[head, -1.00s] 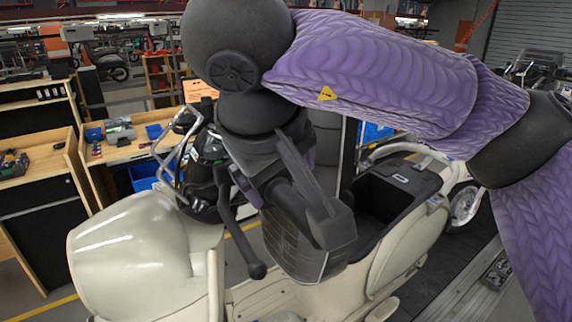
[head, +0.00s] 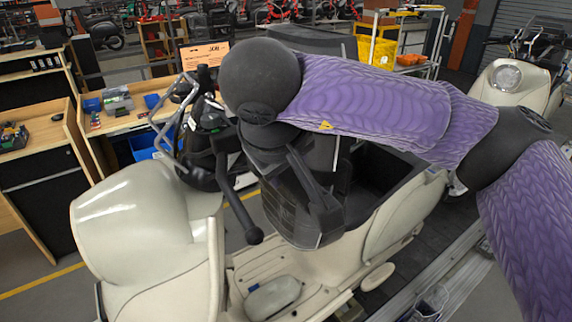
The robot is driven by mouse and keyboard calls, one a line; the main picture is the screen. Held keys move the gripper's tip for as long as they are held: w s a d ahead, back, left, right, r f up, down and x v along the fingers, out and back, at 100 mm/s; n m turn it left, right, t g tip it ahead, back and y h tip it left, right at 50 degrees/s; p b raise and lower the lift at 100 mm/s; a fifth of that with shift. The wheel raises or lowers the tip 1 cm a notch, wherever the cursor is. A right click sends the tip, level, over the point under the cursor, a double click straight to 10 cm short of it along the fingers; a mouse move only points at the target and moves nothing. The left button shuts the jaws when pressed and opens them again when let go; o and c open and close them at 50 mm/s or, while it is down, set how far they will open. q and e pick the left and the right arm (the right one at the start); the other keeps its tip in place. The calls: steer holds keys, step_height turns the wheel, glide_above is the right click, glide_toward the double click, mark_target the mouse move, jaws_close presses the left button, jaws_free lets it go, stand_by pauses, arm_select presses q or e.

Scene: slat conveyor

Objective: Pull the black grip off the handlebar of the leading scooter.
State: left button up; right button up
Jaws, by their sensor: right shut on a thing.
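The leading scooter (head: 140,230) is cream, stands close in front of me and points left. Its dark handlebar assembly (head: 207,125) is partly covered by my right arm. A black lever (head: 237,208) with a ball end slants down beside my gripper. My right gripper (head: 312,200) is at the near end of the handlebar, right of the lever. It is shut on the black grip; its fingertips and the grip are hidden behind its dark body. My left gripper is out of view.
A grey rounded object (head: 271,297) lies on the scooter's footboard. Another cream scooter (head: 515,83) stands behind at the right. A wooden bench (head: 118,122) with blue bins is at the left. A rack with a yellow bin (head: 377,52) stands at the back.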

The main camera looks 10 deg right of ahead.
jaws_close()
steer(key=shift+o, duration=1.7)
jaws_free()
jaws_close()
steer(key=shift+s, duration=0.1)
steer(key=shift+s+d, duration=0.1)
steer(key=shift+s, duration=0.3)
